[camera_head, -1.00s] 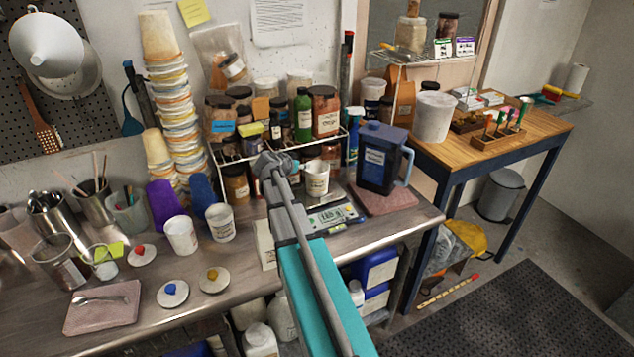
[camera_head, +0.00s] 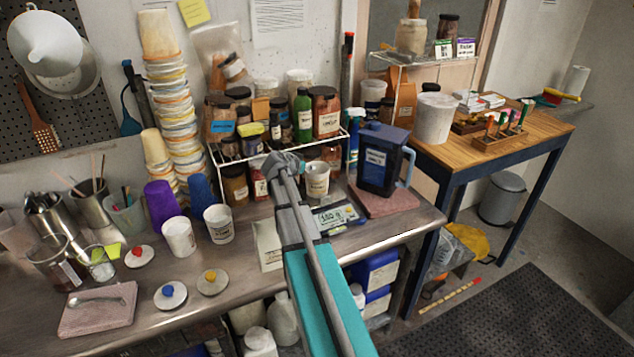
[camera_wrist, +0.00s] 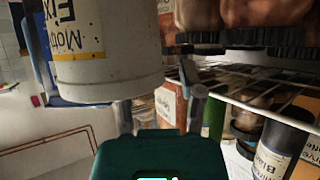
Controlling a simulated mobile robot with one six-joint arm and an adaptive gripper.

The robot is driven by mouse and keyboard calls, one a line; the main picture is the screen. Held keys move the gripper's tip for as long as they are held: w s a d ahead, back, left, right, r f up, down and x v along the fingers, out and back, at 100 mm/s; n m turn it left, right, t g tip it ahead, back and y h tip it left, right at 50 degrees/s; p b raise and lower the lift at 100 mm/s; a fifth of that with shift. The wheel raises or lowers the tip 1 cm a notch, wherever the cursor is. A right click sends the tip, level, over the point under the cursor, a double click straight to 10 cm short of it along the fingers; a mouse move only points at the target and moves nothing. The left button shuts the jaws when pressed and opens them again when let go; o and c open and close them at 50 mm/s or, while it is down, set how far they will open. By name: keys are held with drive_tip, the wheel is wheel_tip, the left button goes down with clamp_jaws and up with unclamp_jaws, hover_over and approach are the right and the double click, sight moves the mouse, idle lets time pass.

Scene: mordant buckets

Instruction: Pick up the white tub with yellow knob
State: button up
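On the counter in the head view lies a flat white round piece with a yellow knob (camera_head: 212,282), like a lid. Similar white pieces with a blue knob (camera_head: 170,295) and a red knob (camera_head: 138,256) lie to its left. I see no tub under the yellow-knobbed piece. My gripper (camera_head: 284,162) is at the rack, far above and beyond it, beside a white labelled cup (camera_head: 317,180). In the wrist view my gripper (camera_wrist: 160,105) has its fingers apart, with nothing clearly held. A white labelled container (camera_wrist: 105,45) looms close, upside down in that view.
White tubs (camera_head: 179,237) (camera_head: 218,222) stand behind the lids. A wire rack (camera_head: 285,151) of jars is close to my gripper. A scale (camera_head: 336,216) and blue pitcher (camera_head: 380,160) stand to the right. A pink slab (camera_head: 88,318) lies at left. The front counter strip is mostly clear.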

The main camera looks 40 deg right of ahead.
clamp_jaws()
drive_tip(key=shift+r, duration=0.1)
idle(0.4)
wheel_tip(320, 180, up, 2)
drive_tip(key=p, duration=0.2)
drive_tip(key=shift+r+p, duration=0.25)
drive_tip(key=shift+p, duration=0.1)
drive_tip(key=s+a+r+p, duration=0.8)
drive_tip(key=s+r+p, duration=0.2)
drive_tip(key=s, duration=0.1)
drive_tip(key=shift+s+r, duration=0.15)
drive_tip(key=shift+s, duration=0.1)
idle(0.3)
